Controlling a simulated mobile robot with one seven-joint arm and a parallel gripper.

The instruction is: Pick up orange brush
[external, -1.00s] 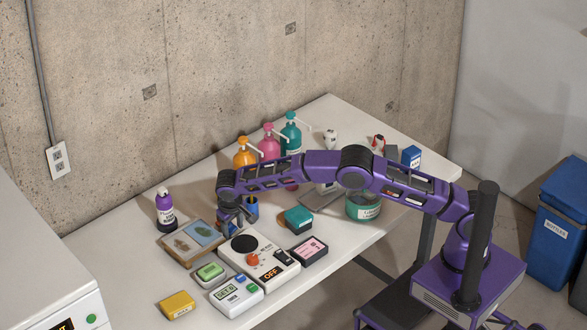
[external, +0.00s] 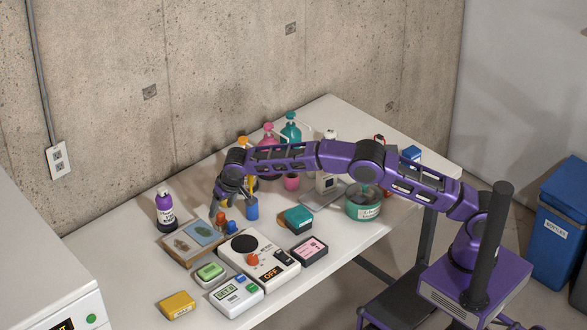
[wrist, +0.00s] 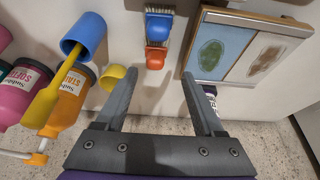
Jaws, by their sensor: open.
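The orange brush (wrist: 155,56) lies on the white table, just ahead of my fingertips and between their lines in the wrist view. In the external view the orange brush (external: 221,218) sits at the right edge of the picture board, beside a blue brush (external: 231,226). The blue brush (wrist: 158,24) also shows in the wrist view, bristles up in the picture. My gripper (wrist: 158,76) is open and empty. In the external view my gripper (external: 229,198) hangs just above and behind the brushes.
A blue cup (external: 252,208) stands close to the right of the brushes. The board with two pictures (wrist: 245,48) is close on the other side. Pump bottles (wrist: 70,92) stand behind. A control box (external: 258,259) lies in front.

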